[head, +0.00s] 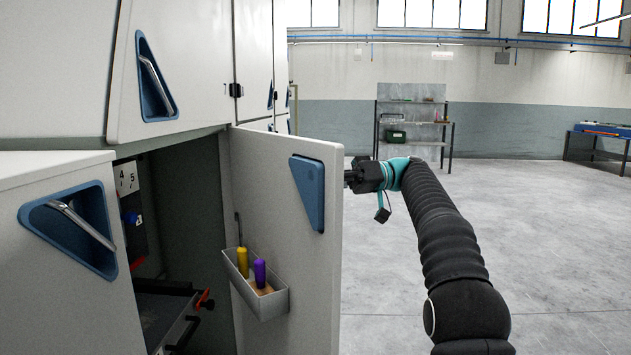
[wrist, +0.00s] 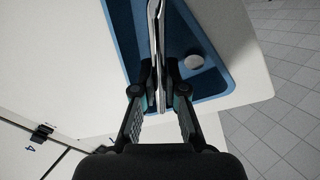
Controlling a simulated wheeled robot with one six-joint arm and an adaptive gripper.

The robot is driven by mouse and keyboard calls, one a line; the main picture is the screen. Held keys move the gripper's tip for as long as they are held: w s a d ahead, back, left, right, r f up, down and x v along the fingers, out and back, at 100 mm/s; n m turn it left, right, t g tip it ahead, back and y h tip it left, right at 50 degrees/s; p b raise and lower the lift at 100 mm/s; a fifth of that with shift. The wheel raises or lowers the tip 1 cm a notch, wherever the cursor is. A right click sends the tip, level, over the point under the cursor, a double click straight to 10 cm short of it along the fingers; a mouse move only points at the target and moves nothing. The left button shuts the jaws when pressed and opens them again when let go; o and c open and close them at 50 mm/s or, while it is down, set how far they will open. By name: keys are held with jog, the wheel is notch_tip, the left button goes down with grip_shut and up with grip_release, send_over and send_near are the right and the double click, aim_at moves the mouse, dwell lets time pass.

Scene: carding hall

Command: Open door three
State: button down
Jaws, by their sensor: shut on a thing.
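A white cabinet door (head: 265,175) stands swung well open, its inner face toward the head camera. No number three is readable on it. The back of its blue handle cup (head: 309,190) shows on the inner face. In the wrist view, a metal bar handle (wrist: 156,35) runs across the blue recess (wrist: 207,62) on the door's outer face. My gripper (wrist: 158,95) is shut on this handle, one finger on each side. In the head view my gripper (head: 352,178) is at the door's free edge, its fingertips hidden behind the door.
A small bin (head: 270,305) with yellow and purple-handled tools hangs inside the door. Neighbouring panels (head: 75,300) with handles stay shut. Floor to the right is clear; a shelf rack (head: 412,105) stands far back.

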jog(key=shift+w+d, duration=0.1)
jog(key=c, duration=1.5)
grip_release()
